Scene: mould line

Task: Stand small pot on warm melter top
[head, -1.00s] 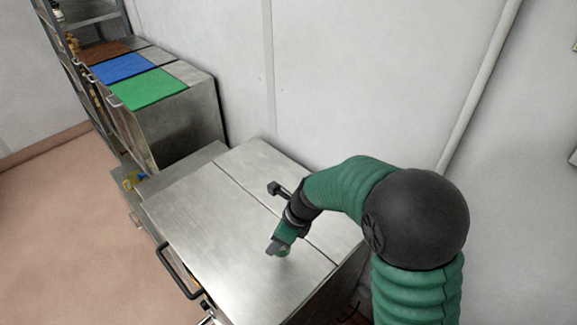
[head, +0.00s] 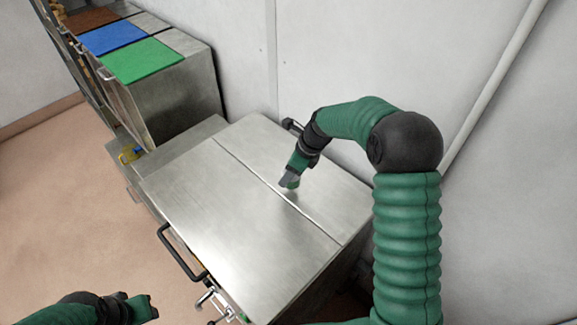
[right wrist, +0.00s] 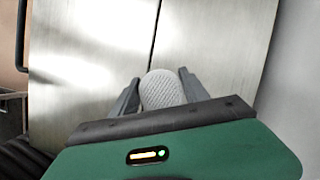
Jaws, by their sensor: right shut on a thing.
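The melter top (head: 215,205) is a flat, brushed steel surface with a seam across it, in the middle of the head view. My right gripper (head: 288,183) is over this top, near the seam. In the right wrist view its fingers (right wrist: 160,92) are shut on a grey, rounded, dimpled thing, which I take to be the small pot (right wrist: 162,88). The pot is not clear in the head view. Whether it touches the top I cannot tell. My left gripper (head: 146,306) is at the lower left, away from the melter; its jaws are too small to judge.
A black handle (head: 176,252) and a metal valve (head: 212,297) stick out at the melter's front. A steel cabinet with green (head: 143,60), blue (head: 111,38) and brown mats stands at the back left. A white wall runs behind. The melter top looks bare.

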